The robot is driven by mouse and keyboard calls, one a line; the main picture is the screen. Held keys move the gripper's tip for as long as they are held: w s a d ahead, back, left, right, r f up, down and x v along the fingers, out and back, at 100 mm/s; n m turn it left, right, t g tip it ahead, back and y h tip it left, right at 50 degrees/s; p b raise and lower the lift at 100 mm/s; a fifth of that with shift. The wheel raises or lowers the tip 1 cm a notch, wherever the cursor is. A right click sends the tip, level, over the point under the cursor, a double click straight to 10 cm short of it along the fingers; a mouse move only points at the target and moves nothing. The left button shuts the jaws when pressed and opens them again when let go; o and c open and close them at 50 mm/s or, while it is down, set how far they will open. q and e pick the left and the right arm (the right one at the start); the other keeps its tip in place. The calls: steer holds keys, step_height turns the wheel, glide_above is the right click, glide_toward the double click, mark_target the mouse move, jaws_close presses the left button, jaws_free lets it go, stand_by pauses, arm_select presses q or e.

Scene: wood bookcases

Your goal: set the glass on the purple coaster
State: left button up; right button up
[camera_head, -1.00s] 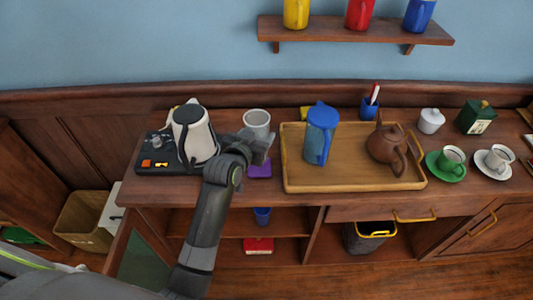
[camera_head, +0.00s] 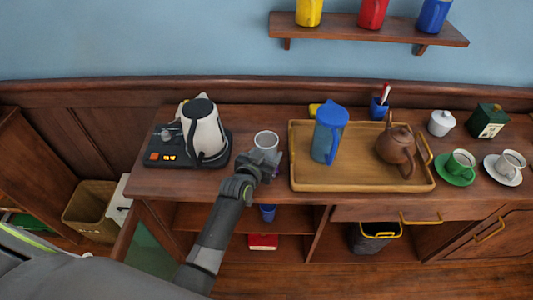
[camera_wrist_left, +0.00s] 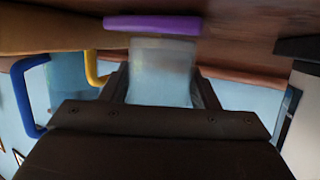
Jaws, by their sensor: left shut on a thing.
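The glass (camera_head: 266,141) is a pale, clear cup, held upright in my left gripper (camera_head: 264,156). In the left wrist view, which is upside down, the glass (camera_wrist_left: 162,72) sits between the two shut fingers. The purple coaster (camera_wrist_left: 153,23) lies on the counter right by the base of the glass. I cannot tell whether the two touch. In the head view my gripper hides most of the coaster, and only a purple sliver (camera_head: 279,158) shows on its right side. My right gripper is not in view.
A kettle (camera_head: 205,132) on a black base stands left of the glass. A wooden tray (camera_head: 360,181) with a blue pitcher (camera_head: 328,138) and a brown teapot (camera_head: 396,146) lies close to the right. Cups on saucers stand farther right. The counter's front edge is near my wrist.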

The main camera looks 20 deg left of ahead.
arm_select(q)
steer(key=shift+f, duration=0.1)
steer(key=o, duration=1.1)
steer(key=shift+r, duration=0.2)
steer(key=shift+s, duration=0.3)
steer(key=b+v, duration=0.1)
steer(key=v, duration=1)
steer(key=shift+s+a, duration=0.1)
steer(key=shift+s, duration=0.1)
